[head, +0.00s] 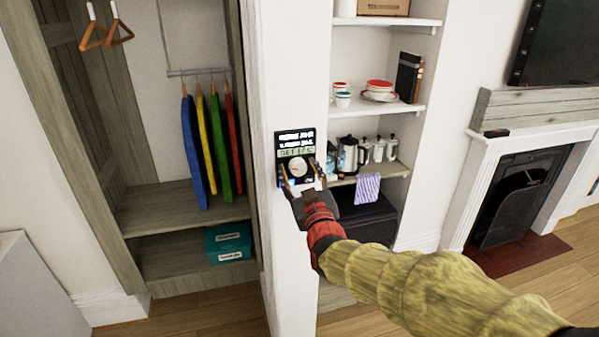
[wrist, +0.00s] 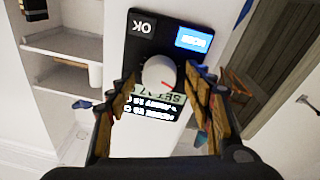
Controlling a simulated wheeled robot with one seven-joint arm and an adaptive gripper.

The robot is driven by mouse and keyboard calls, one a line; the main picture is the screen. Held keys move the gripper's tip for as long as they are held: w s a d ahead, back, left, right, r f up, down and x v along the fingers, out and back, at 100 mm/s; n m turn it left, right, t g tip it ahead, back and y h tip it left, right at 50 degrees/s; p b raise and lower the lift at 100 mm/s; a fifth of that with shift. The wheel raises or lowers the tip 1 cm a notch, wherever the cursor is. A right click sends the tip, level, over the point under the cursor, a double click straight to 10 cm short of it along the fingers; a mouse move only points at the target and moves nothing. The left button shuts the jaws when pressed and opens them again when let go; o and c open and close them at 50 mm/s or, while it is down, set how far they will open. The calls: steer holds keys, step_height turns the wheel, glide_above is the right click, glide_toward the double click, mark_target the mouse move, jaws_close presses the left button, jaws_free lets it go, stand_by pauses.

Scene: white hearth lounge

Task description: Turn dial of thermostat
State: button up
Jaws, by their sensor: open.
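The thermostat (head: 295,143) is a black panel with a small screen, fixed on the narrow end of a white wall. Its round white dial (head: 298,168) has a red mark, seen in the wrist view on the dial (wrist: 158,73). The wrist view is upside down and shows an OK button and a blue button on the panel. My gripper (head: 302,178) is at the thermostat's lower part, fingers open. In the wrist view the fingers (wrist: 160,85) stand on either side of the dial, with gaps that look small. Whether they touch it, I cannot tell.
Left of the wall is an open wardrobe (head: 130,215) with several coloured garments and a teal box (head: 228,243). Right of it are white shelves (head: 385,106) with cups, metal pots and a striped cloth (head: 367,189). A fireplace (head: 515,200) stands farther right.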

steer(key=v, duration=1.2)
steer(key=s+d+f+m+g+h, duration=0.1)
steer(key=s+f+g, duration=0.35)
steer(key=f, duration=0.35)
steer(key=s+f+g, duration=0.4)
steer(key=f+g, duration=0.1)
steer(key=f, duration=0.3)
steer(key=s+d+m+g+h, duration=0.1)
steer(key=s+d+m+g, duration=0.1)
steer(key=s+d, duration=0.45)
steer(key=s+d+m+g+h, duration=0.1)
steer(key=s+d+g+h, duration=0.2)
steer(key=s, duration=0.6)
steer(key=s+d+r+m+t, duration=0.1)
steer(key=s+d+r+m, duration=0.1)
steer(key=d+r, duration=0.3)
steer(key=shift+s+d+r, duration=0.25)
steer(key=shift+s+d, duration=0.05)
steer(key=shift+d, duration=0.4)
